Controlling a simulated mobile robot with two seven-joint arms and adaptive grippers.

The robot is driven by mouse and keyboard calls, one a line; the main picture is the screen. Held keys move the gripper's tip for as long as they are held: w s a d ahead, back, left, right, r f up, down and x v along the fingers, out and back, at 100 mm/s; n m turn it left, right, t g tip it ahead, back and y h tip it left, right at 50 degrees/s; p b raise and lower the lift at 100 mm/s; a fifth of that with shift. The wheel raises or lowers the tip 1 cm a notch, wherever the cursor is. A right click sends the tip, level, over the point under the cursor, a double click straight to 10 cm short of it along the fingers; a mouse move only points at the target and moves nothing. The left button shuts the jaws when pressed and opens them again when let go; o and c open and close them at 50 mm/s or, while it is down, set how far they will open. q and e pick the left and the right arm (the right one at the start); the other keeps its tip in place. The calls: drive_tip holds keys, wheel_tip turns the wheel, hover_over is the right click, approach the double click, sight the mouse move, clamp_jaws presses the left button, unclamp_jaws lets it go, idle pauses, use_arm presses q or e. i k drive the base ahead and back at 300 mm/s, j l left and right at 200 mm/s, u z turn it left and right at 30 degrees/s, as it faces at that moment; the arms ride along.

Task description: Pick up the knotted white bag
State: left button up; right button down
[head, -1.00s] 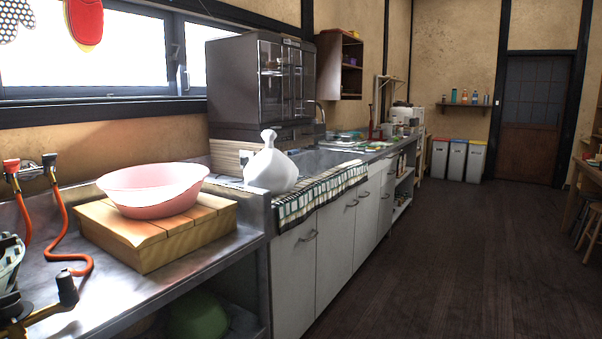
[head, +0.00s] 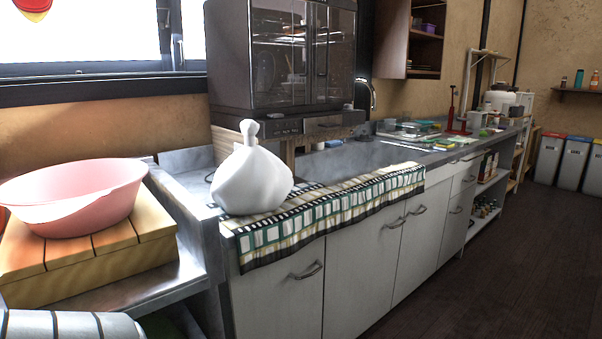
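The knotted white bag (head: 251,181) sits upright on the near left corner of the counter, its knot at the top. It rests at the edge of a checked cloth (head: 330,207) that hangs over the counter front. Neither of my grippers shows in the head view, and nothing touches the bag.
A pink bowl (head: 72,200) stands on a wooden box (head: 92,248) left of the bag. A dark glass-fronted cabinet (head: 285,60) stands behind it. The sink (head: 345,160) lies to its right. The dark floor (head: 470,290) at right is clear.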

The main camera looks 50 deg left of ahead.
sight(252, 179)
drive_tip(key=i, duration=0.85)
drive_tip(key=i+u, duration=0.15)
drive_tip(key=i, duration=0.65)
drive_tip(key=i+u, duration=0.3)
drive_tip(key=u, duration=0.2)
drive_tip(key=i+u, duration=0.3)
drive_tip(key=u, duration=0.15)
drive_tip(key=i+l+u, duration=0.2)
drive_tip(key=u, duration=0.3)
drive_tip(key=i+l, duration=0.05)
